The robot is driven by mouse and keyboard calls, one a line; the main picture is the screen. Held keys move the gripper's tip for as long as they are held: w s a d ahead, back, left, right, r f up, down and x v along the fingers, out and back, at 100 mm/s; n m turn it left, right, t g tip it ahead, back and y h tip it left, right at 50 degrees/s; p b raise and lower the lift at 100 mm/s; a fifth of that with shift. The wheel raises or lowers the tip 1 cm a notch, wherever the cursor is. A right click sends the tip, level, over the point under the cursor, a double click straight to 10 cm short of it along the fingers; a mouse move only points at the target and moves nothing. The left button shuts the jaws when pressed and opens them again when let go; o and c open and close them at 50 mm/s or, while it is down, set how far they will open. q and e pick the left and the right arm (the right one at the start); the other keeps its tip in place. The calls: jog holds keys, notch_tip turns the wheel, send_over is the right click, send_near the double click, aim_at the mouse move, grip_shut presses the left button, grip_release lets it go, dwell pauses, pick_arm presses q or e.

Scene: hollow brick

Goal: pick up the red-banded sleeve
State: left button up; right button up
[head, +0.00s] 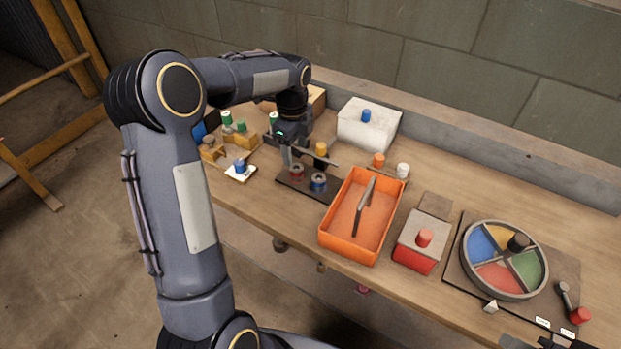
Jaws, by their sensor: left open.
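The red-banded sleeve (296,171) is a small grey ring with a red band. It stands on a dark plate (284,181), left of a similar blue-banded sleeve (318,184). My left gripper (299,157) points down, just above and behind the red-banded sleeve. It is open, with one finger at the left and the other reaching to the right. Nothing shows between the fingers, and the sleeve appears apart from them. The gripper covers part of the area behind the plate.
A yellow-topped piece (321,149) stands close behind the gripper. A white block (352,130) is farther back. A red box (411,259) and a coloured round dish (466,278) are at the right.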

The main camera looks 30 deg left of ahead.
aim_at(296, 169)
pick_arm(q)
jog(key=shift+w+f, duration=0.35)
jog(key=shift+f, duration=0.2)
jog(key=shift+f+m, duration=0.3)
jog(key=shift+f, duration=0.1)
notch_tip(296, 169, down, 7)
jog(key=shift+a+r, duration=0.1)
jog(key=shift+a, duration=0.05)
jog(key=shift+s, duration=0.1)
jog(key=shift+c, duration=0.5)
jog(key=c, duration=0.9)
jog(key=shift+c, duration=0.6)
jog(key=shift+r, duration=0.15)
